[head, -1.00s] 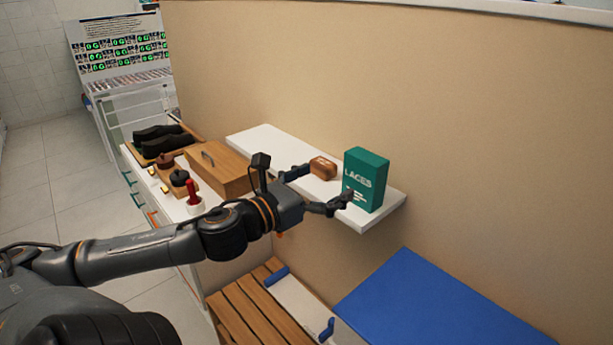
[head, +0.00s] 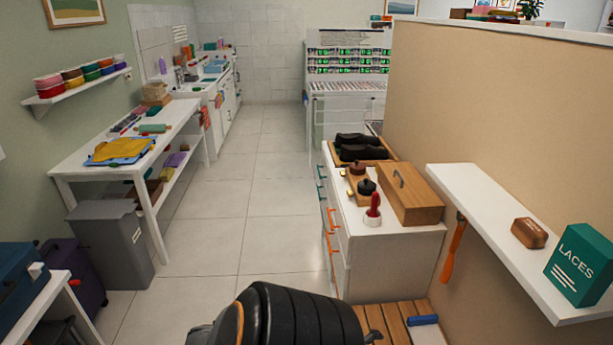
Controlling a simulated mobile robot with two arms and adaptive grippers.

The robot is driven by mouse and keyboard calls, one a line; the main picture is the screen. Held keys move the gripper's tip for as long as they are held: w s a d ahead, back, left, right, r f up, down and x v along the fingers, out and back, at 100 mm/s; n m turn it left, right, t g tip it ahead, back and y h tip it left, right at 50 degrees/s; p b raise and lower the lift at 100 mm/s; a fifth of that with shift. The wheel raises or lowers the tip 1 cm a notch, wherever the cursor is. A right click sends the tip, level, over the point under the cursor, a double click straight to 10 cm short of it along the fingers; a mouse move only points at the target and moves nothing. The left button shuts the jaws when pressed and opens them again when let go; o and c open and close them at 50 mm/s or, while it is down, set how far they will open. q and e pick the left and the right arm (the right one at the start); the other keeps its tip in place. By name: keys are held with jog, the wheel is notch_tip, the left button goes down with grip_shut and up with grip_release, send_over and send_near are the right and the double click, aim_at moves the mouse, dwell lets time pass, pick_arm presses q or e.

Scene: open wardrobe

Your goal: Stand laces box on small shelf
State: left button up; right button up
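The green laces box (head: 580,264) stands upright on the white small shelf (head: 478,203) at the right of the head view, near the shelf's front end. Its white LACES lettering faces me. No gripper touches the part of it that shows; its right side is close to the picture edge. A dark part of my own arm shows at the bottom middle, but neither of my grippers is in view.
A brown brush-like block (head: 529,232) lies on the shelf beside the box. An orange shoehorn (head: 454,250) hangs below the shelf. A wooden box (head: 408,192) and a red-handled item (head: 374,208) stand on the white cabinet. The tiled floor (head: 248,210) is clear.

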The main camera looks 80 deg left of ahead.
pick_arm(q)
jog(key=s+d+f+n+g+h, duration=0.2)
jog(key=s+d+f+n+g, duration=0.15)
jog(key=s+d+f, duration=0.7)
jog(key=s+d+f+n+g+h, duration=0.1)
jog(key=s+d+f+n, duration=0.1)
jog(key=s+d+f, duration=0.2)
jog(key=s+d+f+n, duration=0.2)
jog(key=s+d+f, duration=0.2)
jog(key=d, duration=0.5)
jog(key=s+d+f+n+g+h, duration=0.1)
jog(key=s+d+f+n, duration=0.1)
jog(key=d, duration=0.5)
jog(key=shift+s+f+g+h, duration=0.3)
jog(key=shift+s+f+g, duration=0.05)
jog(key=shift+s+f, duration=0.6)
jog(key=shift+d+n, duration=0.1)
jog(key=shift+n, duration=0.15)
